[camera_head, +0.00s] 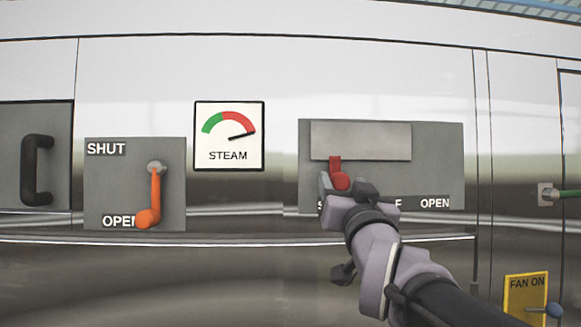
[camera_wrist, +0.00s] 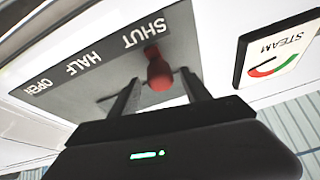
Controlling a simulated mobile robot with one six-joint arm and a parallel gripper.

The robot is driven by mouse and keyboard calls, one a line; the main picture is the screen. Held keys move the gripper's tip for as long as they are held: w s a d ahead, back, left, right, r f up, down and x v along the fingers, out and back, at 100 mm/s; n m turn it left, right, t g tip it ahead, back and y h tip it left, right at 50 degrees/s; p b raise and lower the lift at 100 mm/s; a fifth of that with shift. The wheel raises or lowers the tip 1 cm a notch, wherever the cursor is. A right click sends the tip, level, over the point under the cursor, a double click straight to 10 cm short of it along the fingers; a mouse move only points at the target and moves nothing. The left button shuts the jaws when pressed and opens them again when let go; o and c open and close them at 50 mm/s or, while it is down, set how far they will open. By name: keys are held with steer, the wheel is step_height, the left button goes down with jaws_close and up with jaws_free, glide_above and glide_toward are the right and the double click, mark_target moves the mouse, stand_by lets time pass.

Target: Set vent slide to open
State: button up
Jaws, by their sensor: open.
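The vent slide is a grey panel (camera_head: 440,165) with a lighter plate (camera_head: 375,140) across its upper part. Its red knob (camera_head: 340,181) hangs on a short red stem at the panel's left end. In the wrist view, where the lettering is turned over, the knob (camera_wrist: 160,75) is by SHUT, with HALF and OPEN farther left. My gripper (camera_head: 335,190) is at the knob and hides part of the lettering in the head view. In the wrist view my gripper (camera_wrist: 160,82) is open, one finger on each side of the knob. Contact cannot be told.
Left of the panel are a STEAM gauge (camera_head: 229,136) and an orange lever (camera_head: 155,195) pointing down to OPEN. A dark handle (camera_head: 36,170) is at far left. A yellow FAN ON plate (camera_head: 525,297) is at lower right. The panel right of the knob looks clear.

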steer(key=shift+w+r, duration=0.25)
steer(key=shift+w, duration=0.4)
steer(key=shift+c, duration=0.3)
jaws_close()
stand_by(0.7)
